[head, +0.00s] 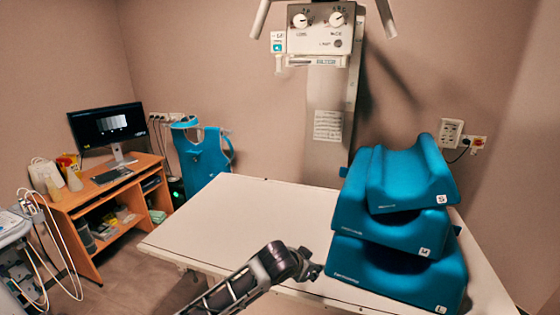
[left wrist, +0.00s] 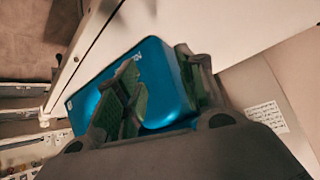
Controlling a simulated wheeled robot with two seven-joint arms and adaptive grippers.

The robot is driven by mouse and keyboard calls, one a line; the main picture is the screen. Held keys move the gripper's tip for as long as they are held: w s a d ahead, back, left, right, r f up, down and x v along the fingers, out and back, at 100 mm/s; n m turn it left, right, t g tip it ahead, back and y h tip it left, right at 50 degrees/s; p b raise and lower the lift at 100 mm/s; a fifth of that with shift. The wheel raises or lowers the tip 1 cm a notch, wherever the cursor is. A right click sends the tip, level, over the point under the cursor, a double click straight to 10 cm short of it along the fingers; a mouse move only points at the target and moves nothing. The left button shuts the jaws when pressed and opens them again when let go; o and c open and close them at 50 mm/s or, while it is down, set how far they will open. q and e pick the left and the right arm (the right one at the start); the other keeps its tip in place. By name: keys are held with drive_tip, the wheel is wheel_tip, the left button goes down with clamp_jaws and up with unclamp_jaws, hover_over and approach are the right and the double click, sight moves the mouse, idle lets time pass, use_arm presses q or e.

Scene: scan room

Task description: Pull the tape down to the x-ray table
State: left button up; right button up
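The x-ray table (head: 240,215) is a long white top that fills the middle of the head view. Above its far edge hangs the x-ray tube head (head: 320,40), a pale box with two knobs and a handle on each side. I cannot make out the tape clearly; small parts show at the box's lower left. My left gripper (head: 312,264) is low over the near part of the table, beside the blue cushions. In the left wrist view, its green-padded fingers (left wrist: 160,92) are apart, with a blue cushion (left wrist: 160,72) behind and between them. Contact is unclear. My right gripper is out of view.
Several blue cushions (head: 400,210) are stacked on the table's right side. A grey column (head: 330,115) stands behind the table. A wooden desk (head: 108,205) with a monitor (head: 108,125) and a blue apron (head: 200,150) are at the left. The table's left half is clear.

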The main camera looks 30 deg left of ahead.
use_arm(q)
drive_tip(key=w+a+r+t, duration=0.3)
drive_tip(key=w+r, duration=0.6)
drive_tip(key=r, duration=0.5)
drive_tip(key=n+t+y, duration=0.2)
drive_tip(key=n+t, duration=0.2)
drive_tip(key=t, duration=0.2)
approach(278, 64)
drive_tip(key=s, duration=0.2)
drive_tip(key=shift+s+d+f, duration=0.2)
drive_tip(key=shift+s+d, duration=0.1)
drive_tip(key=shift+s, duration=0.1)
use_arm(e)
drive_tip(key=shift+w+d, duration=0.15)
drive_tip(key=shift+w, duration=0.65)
use_arm(q)
drive_tip(key=shift+w, duration=0.15)
drive_tip(key=w+p, duration=0.1)
drive_tip(key=w, duration=0.3)
drive_tip(key=w+p, duration=0.2)
drive_tip(key=w, duration=0.2)
drive_tip(key=w+a+p, duration=0.1)
drive_tip(key=w, duration=0.2)
drive_tip(key=shift+w+r+p, duration=0.1)
drive_tip(key=shift+w+p, duration=0.3)
drive_tip(key=shift+w, duration=0.85)
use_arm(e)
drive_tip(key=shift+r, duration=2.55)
use_arm(q)
drive_tip(key=shift+c, duration=0.3)
